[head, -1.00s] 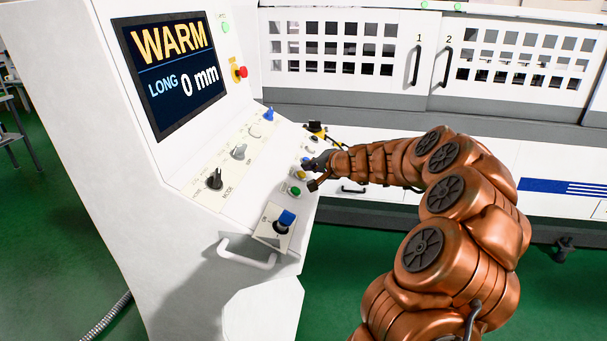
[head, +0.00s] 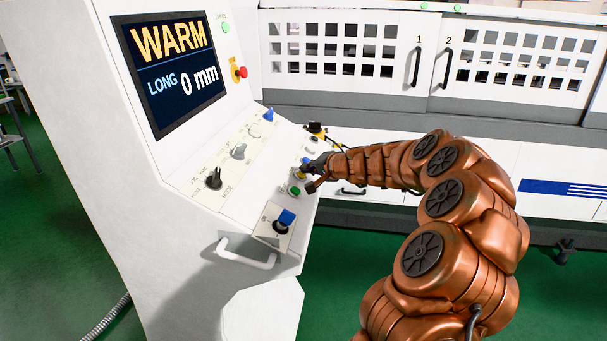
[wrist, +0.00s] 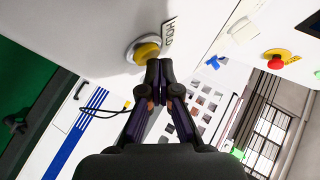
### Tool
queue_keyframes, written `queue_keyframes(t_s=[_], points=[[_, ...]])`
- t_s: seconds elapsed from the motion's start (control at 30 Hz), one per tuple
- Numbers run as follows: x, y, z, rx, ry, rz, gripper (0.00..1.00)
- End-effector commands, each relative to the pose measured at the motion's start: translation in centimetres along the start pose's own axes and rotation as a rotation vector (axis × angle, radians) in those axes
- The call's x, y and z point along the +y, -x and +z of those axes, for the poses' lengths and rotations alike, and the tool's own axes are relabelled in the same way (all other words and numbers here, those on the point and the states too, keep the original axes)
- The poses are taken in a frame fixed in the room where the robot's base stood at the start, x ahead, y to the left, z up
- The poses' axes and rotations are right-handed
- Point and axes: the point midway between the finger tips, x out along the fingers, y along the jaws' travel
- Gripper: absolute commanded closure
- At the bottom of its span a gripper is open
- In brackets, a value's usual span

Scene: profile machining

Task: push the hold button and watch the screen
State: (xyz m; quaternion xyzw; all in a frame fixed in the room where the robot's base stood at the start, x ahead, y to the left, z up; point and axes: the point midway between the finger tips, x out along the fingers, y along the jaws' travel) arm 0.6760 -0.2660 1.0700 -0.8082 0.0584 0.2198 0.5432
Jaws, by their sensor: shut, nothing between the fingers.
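The hold button is a yellow button (wrist: 147,52) in a pale ring, beside a HOLD label (wrist: 169,33) in the wrist view. My gripper (wrist: 158,66) is shut and empty, with its fingertips at the button's lower right edge. I cannot tell whether they touch it or whether it is pressed in. In the head view my gripper (head: 308,168) is over the row of buttons on the console's sloping panel and partly hides them. The screen (head: 175,72) reads WARM in yellow, with LONG 0 mm below.
A red emergency button (head: 241,72) is right of the screen. Black, white and blue knobs line the panel, with a green button (head: 294,190) near my gripper and a blue-topped switch (head: 286,218) lower down. A handle (head: 246,256) juts out below.

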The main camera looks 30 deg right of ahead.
Motion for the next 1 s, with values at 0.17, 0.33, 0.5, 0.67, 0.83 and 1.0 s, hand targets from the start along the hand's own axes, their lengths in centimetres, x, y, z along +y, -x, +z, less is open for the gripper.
queue_keyframes(t_s=[0.17, 0.33, 0.5, 0.67, 0.83, 1.0], points=[[0.1, -0.2, 0.1, -0.001, 0.0, 0.0, 1.0], [0.2, -0.3, 0.2, -0.001, 0.0, 0.0, 1.0], [0.2, -0.3, 0.3, -0.002, 0.0, 0.0, 1.0], [0.1, -0.1, 0.1, -0.001, 0.0, 0.0, 1.0], [-0.3, 0.4, -0.3, 0.0, 0.002, 0.001, 1.0], [-0.6, 0.8, -0.6, 0.0, 0.0, 0.001, 1.0]])
